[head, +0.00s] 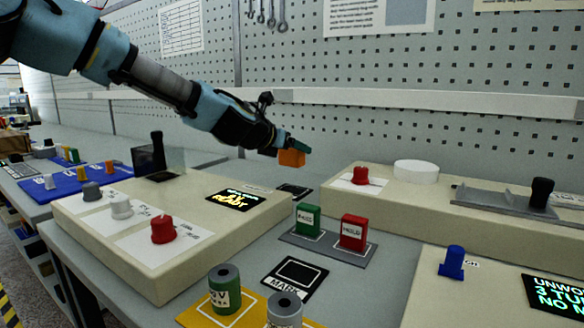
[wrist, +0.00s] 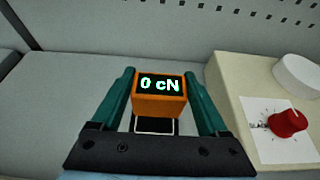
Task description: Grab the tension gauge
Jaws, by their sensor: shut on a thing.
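The tension gauge is a small orange block (head: 291,158) with a black display. In the wrist view the gauge (wrist: 159,97) reads "0 cN" and sits between the two green fingers of my gripper (wrist: 163,100). My gripper (head: 293,148) is shut on it in the head view, and the gauge appears held above the table. A dark pad with a white outline (wrist: 155,126) shows just below the gauge in the wrist view; a dark pad (head: 294,190) also lies on the table under it in the head view.
A panel with a red knob (head: 361,176) and white disc (head: 416,171) stands to the right. A panel with knobs and a "READY" display (head: 235,200) is to the left. Green (head: 307,220) and red (head: 353,232) blocks stand in front. The pegboard wall (head: 370,60) is behind.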

